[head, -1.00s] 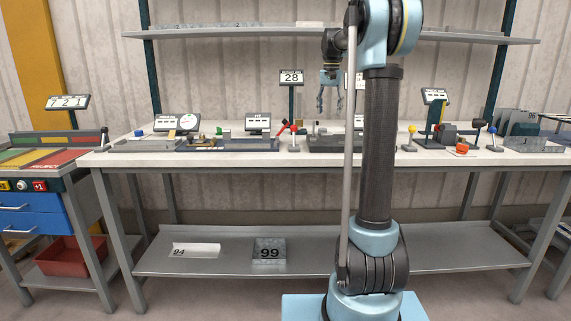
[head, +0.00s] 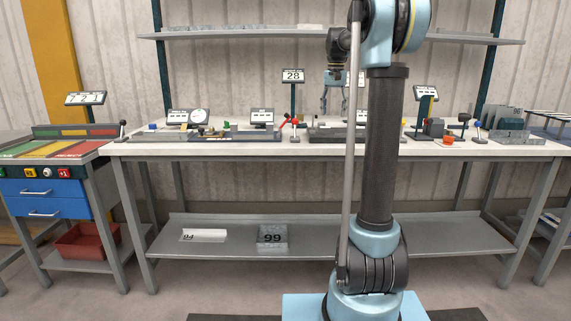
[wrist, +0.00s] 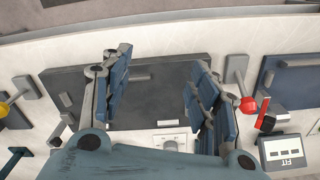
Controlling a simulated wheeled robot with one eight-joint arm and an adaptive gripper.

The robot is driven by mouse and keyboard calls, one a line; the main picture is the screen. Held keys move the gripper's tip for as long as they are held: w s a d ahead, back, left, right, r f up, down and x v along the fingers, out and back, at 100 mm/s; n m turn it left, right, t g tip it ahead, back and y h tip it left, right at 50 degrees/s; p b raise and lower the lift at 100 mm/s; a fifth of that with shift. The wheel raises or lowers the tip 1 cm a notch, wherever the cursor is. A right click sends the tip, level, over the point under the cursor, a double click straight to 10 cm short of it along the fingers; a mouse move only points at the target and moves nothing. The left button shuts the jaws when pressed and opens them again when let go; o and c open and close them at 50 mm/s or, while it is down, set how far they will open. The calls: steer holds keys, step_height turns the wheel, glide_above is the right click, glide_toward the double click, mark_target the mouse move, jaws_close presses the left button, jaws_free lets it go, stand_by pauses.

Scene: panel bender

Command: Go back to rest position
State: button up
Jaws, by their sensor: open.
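My gripper (head: 334,98) hangs above the back of the workbench in the head view, partly beside my own arm. In the wrist view my gripper (wrist: 158,95) points down with its two blue fingers spread apart and nothing between them. Below it is a dark grey fixture plate (wrist: 150,78) on the white bench top. The plate's lower part is hidden by my gripper.
The workbench (head: 240,150) carries several fixtures, levers and small displays. A red-handled lever (wrist: 263,112) and a "FIT" display (wrist: 284,152) stand right of the fingers. A shelf (head: 250,33) spans above. A blue drawer cabinet (head: 45,200) stands left.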

steer(key=s+f+n+t, duration=0.1)
steer(key=s+f, duration=0.4)
steer(key=s, duration=0.7)
steer(key=s+f+n, duration=0.1)
steer(key=s+f, duration=0.3)
steer(key=s, duration=0.8)
steer(key=s+f+n+t, duration=0.1)
steer(key=s+f+n, duration=0.1)
steer(key=s+f, duration=1.6)
step_height(320, 180, down, 3)
steer(key=shift+s+a+r, duration=0.2)
steer(key=shift+w+f, duration=0.2)
steer(key=shift+w, duration=0.25)
